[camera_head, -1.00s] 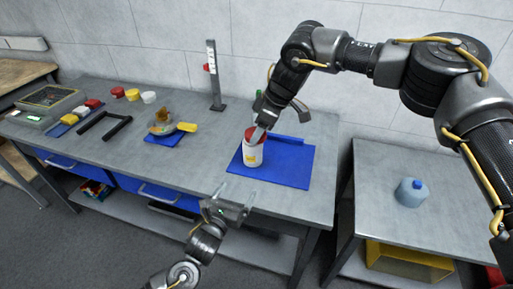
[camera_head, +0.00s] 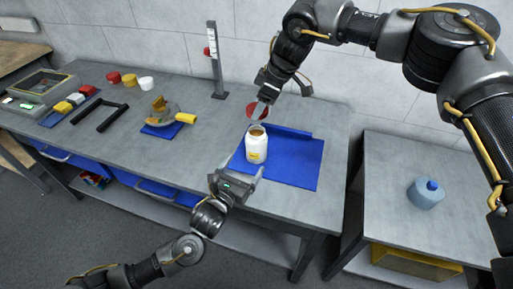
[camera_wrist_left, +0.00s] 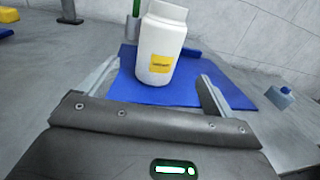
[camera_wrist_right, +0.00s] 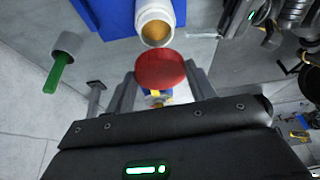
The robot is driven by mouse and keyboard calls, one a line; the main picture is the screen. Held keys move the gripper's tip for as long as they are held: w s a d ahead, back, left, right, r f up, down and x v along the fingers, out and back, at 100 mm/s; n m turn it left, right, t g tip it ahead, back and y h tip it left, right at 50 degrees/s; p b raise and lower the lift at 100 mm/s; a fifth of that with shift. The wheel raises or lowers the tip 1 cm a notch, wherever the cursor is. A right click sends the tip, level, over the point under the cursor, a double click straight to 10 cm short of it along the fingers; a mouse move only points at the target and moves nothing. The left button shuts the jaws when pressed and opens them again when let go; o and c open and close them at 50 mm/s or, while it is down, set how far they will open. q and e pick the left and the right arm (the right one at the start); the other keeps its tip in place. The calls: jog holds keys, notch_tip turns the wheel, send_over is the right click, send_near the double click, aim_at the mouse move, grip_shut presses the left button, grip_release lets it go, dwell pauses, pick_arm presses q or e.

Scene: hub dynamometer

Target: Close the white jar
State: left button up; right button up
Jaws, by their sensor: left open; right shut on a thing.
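The white jar (camera_head: 256,146) with a yellow label stands upright and open on the blue mat (camera_head: 298,165). Its open mouth with brownish contents shows in the right wrist view (camera_wrist_right: 156,32). My right gripper (camera_head: 259,103) is shut on a red lid (camera_wrist_right: 161,68). It holds the lid above and behind the jar, apart from its mouth. My left gripper (camera_head: 238,174) is open and empty at the near side of the jar. In the left wrist view the jar (camera_wrist_left: 162,45) stands just beyond and between the fingers, with no contact visible.
A green-handled tool in a grey cup (camera_wrist_right: 68,46) stands near the mat. A post (camera_head: 215,60) rises at the back.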

pick_arm(q)
jog(key=x, duration=1.1)
jog(key=shift+w, duration=0.35)
pick_arm(e)
jog(key=shift+a, duration=0.1)
pick_arm(q)
jog(key=c, duration=1.5)
pick_arm(e)
send_over(255, 134)
jog(key=d, duration=0.2)
jog(key=shift+s+a+f, duration=0.1)
jog(key=shift+s+f, duration=0.05)
jog(key=shift+f, duration=1.1)
jog(key=shift+s+a+f, duration=0.1)
jog(key=shift+s+f, duration=0.05)
jog(key=shift+f, duration=1.1)
jog(key=shift+f, duration=0.15)
jog(key=shift+f, duration=0.7)
jog(key=shift+f, duration=0.6)
